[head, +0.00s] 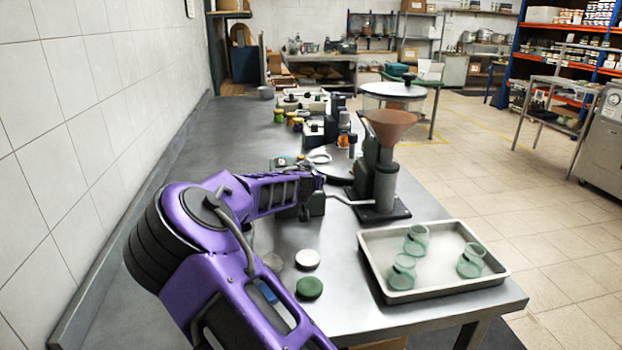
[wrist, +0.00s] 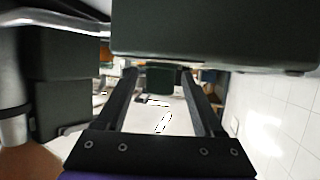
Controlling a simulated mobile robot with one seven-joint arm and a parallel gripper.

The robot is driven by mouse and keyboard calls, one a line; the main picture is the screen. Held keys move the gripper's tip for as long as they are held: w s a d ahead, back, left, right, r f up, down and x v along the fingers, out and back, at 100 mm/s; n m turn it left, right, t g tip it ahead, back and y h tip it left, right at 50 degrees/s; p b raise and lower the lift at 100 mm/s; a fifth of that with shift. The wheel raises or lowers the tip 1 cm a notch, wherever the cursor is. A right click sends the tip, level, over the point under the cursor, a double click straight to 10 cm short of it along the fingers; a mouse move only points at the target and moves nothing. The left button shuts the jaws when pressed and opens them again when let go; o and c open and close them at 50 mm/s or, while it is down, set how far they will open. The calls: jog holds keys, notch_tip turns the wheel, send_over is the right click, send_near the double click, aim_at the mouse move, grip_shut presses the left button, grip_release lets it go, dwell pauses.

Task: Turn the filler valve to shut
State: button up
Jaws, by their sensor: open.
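The filler (head: 386,180) is a dark machine with a brown funnel (head: 392,128), standing on the steel bench right of my gripper. A thin pale metal rod (head: 352,202) reaches from its left side toward my gripper. Which part is the valve handle I cannot tell. My gripper (head: 316,182) is at the filler's left side, its tips partly hidden by my arm. In the wrist view its two black fingers (wrist: 158,78) are apart. A dark green block (wrist: 159,79) shows between them, apparently beyond the tips; contact is unclear. A large dark body (wrist: 215,38) fills the top of that view.
A grey tray (head: 440,288) with three greenish glass jars stands at the bench's front right. A white lid (head: 307,259) and a green lid (head: 309,288) lie left of it. Small jars and boxes stand farther back. A tiled wall (head: 60,130) borders the left.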

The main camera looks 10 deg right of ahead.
grip_shut()
